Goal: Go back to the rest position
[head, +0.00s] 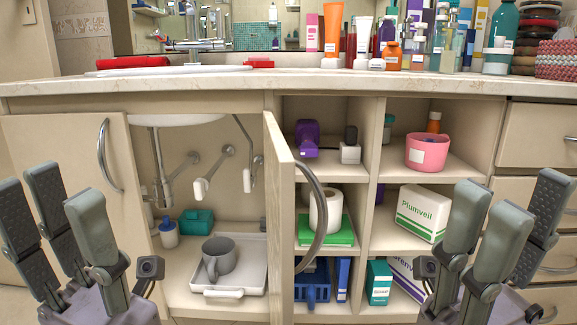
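My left gripper (72,228) is at the lower left, in front of the left cabinet door. Its fingers are spread apart with nothing between them. My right gripper (503,225) is at the lower right, in front of the shelves and drawers. Its fingers are also spread apart and empty. Both grippers point upward and appear clear of the furniture. The vanity cabinet under the sink stands open, with its left door (75,150) swung out to the left and its right door (284,205) swung toward me.
A grey mug (219,257) sits on a white tray (256,283) inside the cabinet. Open shelves hold a pink bucket (428,152), a toilet roll (325,209) and boxes (421,212). Many bottles crowd the countertop (200,84). The open right door's handle (318,215) juts out between my grippers.

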